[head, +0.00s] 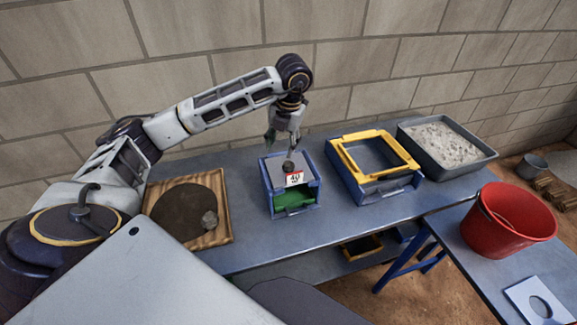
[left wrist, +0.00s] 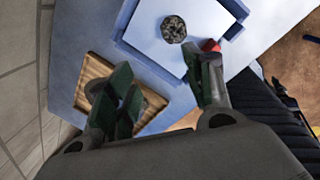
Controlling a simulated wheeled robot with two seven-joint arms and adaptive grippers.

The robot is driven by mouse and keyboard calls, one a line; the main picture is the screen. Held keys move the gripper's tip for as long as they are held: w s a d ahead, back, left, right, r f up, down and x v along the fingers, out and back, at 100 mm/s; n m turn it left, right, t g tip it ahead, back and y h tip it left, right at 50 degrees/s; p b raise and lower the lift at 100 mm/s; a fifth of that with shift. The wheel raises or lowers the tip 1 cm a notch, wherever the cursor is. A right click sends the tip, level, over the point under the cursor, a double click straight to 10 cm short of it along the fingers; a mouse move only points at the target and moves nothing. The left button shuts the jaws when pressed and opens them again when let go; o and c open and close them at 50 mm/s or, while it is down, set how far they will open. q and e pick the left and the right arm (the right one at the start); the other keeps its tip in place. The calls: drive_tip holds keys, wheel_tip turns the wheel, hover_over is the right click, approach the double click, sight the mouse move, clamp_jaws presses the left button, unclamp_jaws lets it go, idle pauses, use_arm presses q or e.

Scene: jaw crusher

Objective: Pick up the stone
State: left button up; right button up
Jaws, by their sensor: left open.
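There, the left finger hides part of the wooden tray. My right gripper is not in view.
The blue box has a numbered label (head: 294,179) and a green inside. A yellow-rimmed blue frame (head: 350,160) and a grey bin of gravel (head: 480,160) stand to its right. A red bucket (head: 500,224) stands on the lower right table. A block wall is behind.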

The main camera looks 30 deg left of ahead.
use_arm(q)
drive_tip(key=shift+w+r+m+t+h, duration=0.2)
drive_tip(key=shift+r+m+h, duration=0.35)
drive_tip(key=shift+m, duration=0.75)
drive_tip(key=shift+w+r+m+t+h, duration=0.15)
drive_tip(key=shift+r+m+t+h, duration=0.1)
drive_tip(key=shift+r+m, duration=0.8)
drive_tip(key=shift+w+r+m+t+h, duration=0.2)
drive_tip(key=shift+r+m+h, duration=0.2)
drive_tip(key=shift+m, duration=1.15)
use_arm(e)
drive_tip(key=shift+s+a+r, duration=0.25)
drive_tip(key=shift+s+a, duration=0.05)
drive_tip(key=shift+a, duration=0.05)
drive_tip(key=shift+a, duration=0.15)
use_arm(q)
drive_tip(key=p, duration=0.1)
hover_over(289, 163)
drive_tip(key=f, duration=0.5)
drive_tip(key=s+f, duration=0.1)
drive_tip(key=f, duration=0.1)
drive_tip(key=shift+a+f, duration=0.25)
drive_tip(key=shift+f, duration=0.05)
drive_tip(key=shift+w+f, duration=0.1)
drive_tip(key=shift+f, duration=0.4)
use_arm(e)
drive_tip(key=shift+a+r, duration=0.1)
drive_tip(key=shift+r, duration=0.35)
